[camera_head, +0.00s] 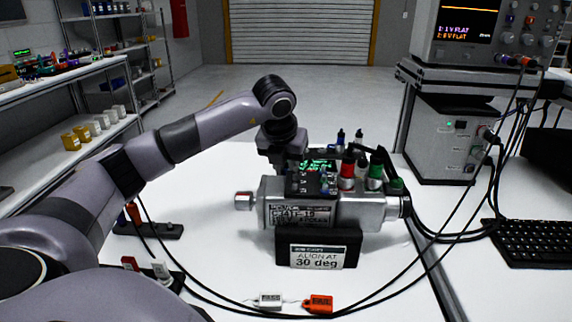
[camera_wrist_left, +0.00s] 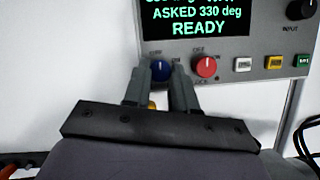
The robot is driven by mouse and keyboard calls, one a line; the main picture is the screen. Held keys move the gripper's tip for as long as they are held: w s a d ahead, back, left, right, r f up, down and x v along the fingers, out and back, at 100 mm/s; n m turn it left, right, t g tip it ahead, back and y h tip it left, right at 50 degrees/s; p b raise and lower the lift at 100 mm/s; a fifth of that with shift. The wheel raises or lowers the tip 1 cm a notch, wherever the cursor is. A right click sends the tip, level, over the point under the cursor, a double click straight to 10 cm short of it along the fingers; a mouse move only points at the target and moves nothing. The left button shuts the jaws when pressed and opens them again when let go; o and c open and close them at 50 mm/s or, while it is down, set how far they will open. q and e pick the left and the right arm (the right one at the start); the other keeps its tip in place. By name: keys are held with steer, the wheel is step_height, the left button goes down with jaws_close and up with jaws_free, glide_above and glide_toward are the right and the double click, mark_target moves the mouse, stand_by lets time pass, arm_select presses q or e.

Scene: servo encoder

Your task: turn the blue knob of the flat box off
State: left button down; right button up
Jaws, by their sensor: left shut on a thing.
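The flat box (camera_wrist_left: 225,48) fills the upper part of the left wrist view. Its screen (camera_wrist_left: 197,18) reads "ASKED 330 deg READY". The blue knob (camera_wrist_left: 161,71) sits low on its face, left of a red knob (camera_wrist_left: 205,66). My left gripper (camera_wrist_left: 160,78) is shut on the blue knob, one finger on each side. The knob's small labels and pointer are too blurred to read. In the head view my left gripper (camera_head: 283,158) comes down at the box (camera_head: 300,182), beside its green screen (camera_head: 320,165); its fingertips are hidden there. My right gripper is not in view.
A silver motor (camera_head: 340,212) rests in a black cradle (camera_head: 347,248) just in front of the box. Black cables run across the white table (camera_head: 215,255).

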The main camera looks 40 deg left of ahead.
arm_select(q)
steer(key=shift+w+r+n, duration=0.1)
steer(key=shift+n, duration=0.2)
steer(key=c, duration=0.9)
jaws_free()
steer(key=v, duration=0.7)
steer(key=shift+d, duration=0.1)
